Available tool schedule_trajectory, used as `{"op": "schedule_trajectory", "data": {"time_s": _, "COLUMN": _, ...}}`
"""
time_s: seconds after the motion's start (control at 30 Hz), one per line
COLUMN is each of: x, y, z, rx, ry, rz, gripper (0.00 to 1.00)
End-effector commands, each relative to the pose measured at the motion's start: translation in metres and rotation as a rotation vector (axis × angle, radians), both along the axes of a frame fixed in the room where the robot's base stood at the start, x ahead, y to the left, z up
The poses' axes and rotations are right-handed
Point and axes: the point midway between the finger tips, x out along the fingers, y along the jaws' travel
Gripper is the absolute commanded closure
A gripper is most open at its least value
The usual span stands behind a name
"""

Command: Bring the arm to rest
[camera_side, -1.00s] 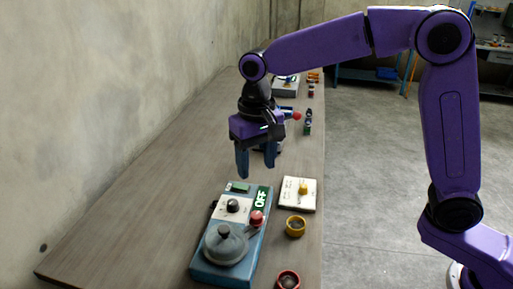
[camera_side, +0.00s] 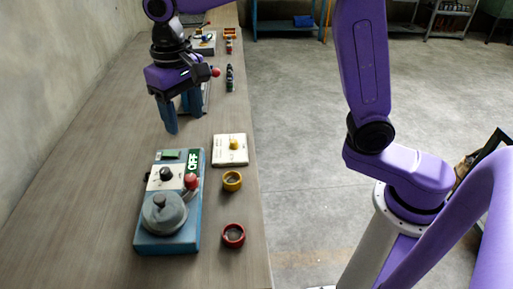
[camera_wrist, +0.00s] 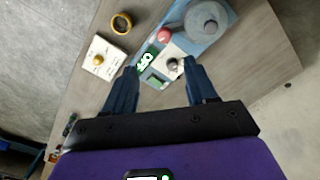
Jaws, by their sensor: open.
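My gripper (camera_side: 182,122) hangs above the table in the side view, its two blue fingers pointing down and apart. It is open with nothing between the fingers. In the wrist view the gripper (camera_wrist: 159,66) also shows its fingers spread. The blue-grey drum blaster (camera_side: 190,228) stands on the table in front of the gripper. It has a grey domed lid (camera_side: 163,213), a black knob (camera_side: 166,174), a red button (camera_side: 191,181) and a display (camera_side: 194,161) reading OFF. The gripper is apart from it.
A white box with a yellow knob (camera_side: 230,150), a yellow ring (camera_side: 232,181) and a red ring (camera_side: 233,235) lie right of the blaster. More devices stand farther back along the table. A concrete wall (camera_side: 60,60) borders the table's left side. The table's left part is clear.

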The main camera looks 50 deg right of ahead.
Motion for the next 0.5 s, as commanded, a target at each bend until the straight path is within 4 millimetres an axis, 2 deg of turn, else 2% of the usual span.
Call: {"op": "schedule_trajectory", "data": {"time_s": 0.5, "x": -0.11, "y": -0.073, "z": -0.023, "rx": 0.008, "ry": -0.01, "rz": 0.472, "gripper": 0.43}}
